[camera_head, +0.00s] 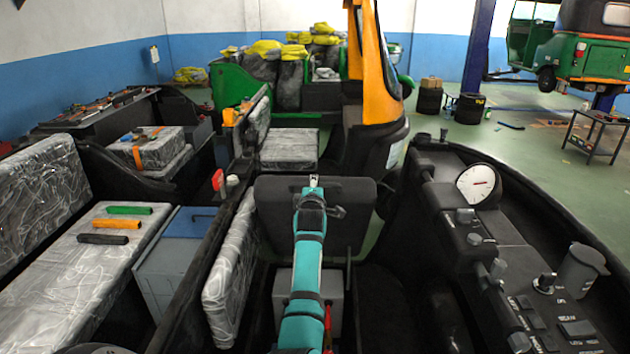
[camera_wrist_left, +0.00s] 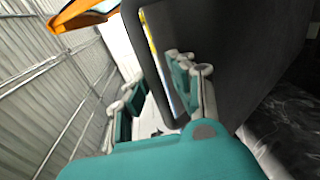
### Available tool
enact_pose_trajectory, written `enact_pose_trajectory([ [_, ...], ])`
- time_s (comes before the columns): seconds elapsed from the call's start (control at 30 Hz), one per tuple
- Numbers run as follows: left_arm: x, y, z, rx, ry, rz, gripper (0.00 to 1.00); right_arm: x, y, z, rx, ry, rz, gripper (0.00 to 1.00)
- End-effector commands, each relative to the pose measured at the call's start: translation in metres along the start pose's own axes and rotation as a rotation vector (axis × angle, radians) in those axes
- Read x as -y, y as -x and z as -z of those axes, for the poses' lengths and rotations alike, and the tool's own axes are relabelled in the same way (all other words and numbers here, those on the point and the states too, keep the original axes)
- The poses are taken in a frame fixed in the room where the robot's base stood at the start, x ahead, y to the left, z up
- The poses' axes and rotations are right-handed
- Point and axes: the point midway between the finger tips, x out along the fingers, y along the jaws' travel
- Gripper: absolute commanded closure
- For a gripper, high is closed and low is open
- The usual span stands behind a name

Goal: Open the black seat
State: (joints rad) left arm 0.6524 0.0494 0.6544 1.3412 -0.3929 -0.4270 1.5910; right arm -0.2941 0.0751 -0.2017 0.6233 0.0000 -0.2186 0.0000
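The black seat (camera_head: 275,225) shows in the middle of the head view as a dark flat panel, tilted up. My left arm reaches up in front of it, and my left gripper (camera_head: 315,192) is at its upper edge. In the left wrist view, my left gripper (camera_wrist_left: 155,88) has its two fingers apart, with a visible gap between them. A dark panel (camera_wrist_left: 245,50), apparently the black seat, fills the right side there, and its rounded edge runs close to the fingers. Whether they touch it is unclear. My right gripper is not in view.
A plastic-covered bench (camera_head: 70,285) with orange, green and black grips stands at left, beside a grey-blue box (camera_head: 165,270). A grey box (camera_head: 283,290) sits below the black panel. A console with a dial (camera_head: 478,184) and levers is at right. Open floor (camera_head: 545,165) lies beyond.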

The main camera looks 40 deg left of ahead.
Motion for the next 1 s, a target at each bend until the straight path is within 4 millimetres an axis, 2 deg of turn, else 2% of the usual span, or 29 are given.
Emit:
enact_pose_trajectory([
  [0.37,0.001,0.0,0.0,-0.001,-0.001,0.0,0.77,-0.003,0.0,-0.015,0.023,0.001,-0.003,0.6],
  [0.53,0.001,0.0,0.0,-0.001,-0.001,0.0,0.99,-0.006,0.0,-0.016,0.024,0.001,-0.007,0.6],
  [1.0,0.001,0.0,0.0,-0.001,0.0,0.001,1.0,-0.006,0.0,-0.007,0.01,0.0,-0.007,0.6],
])
